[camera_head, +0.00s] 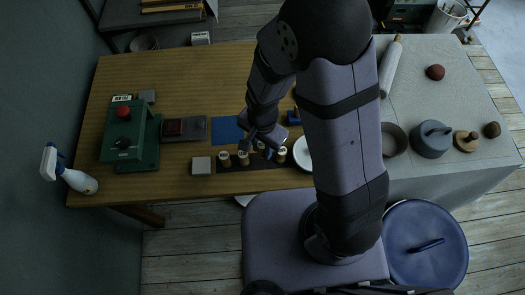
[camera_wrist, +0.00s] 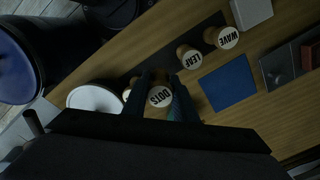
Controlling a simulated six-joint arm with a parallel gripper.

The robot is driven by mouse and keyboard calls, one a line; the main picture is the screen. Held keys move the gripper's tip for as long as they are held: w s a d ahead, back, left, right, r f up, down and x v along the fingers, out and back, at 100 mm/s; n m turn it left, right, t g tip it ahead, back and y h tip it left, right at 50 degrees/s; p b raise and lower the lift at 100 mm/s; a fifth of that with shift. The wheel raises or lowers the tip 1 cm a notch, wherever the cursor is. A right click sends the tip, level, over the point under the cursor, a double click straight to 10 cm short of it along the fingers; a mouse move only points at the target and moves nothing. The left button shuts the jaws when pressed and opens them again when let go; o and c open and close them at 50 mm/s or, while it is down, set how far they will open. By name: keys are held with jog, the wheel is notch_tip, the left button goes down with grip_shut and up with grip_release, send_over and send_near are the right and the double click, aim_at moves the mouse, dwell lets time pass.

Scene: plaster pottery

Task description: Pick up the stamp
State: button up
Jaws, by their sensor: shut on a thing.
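Several stamps with round, pale lettered tops stand in a row on a dark strip on the wooden table. In the wrist view, my gripper (camera_wrist: 161,98) is shut on the stamp marked DOTS (camera_wrist: 160,96), with one dark finger on each side of it. The LEAF stamp (camera_wrist: 193,60) and the WAVE stamp (camera_wrist: 227,38) stand beside it, apart from my fingers. Another stamp (camera_wrist: 127,95) is partly hidden behind a finger. In the head view, my gripper (camera_head: 262,145) is low over the row; whether the held stamp is off the strip cannot be told.
A blue square pad (camera_head: 227,130) lies behind the row, and a white plate (camera_head: 303,153) lies close to its right. A pale grey block (camera_head: 202,165) is at the row's left end. A green device with a red knob (camera_head: 128,138) stands farther left.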

jog(key=shift+r, duration=2.4)
jog(key=o, duration=0.4)
jog(key=shift+c, duration=1.2)
jog(key=w+a+r+p, duration=0.1)
jog(key=w+a+p, duration=0.1)
jog(key=w+a, duration=1.05)
jog(key=w+a+p, duration=0.1)
jog(key=a+p, duration=0.1)
jog(key=a, duration=1.4)
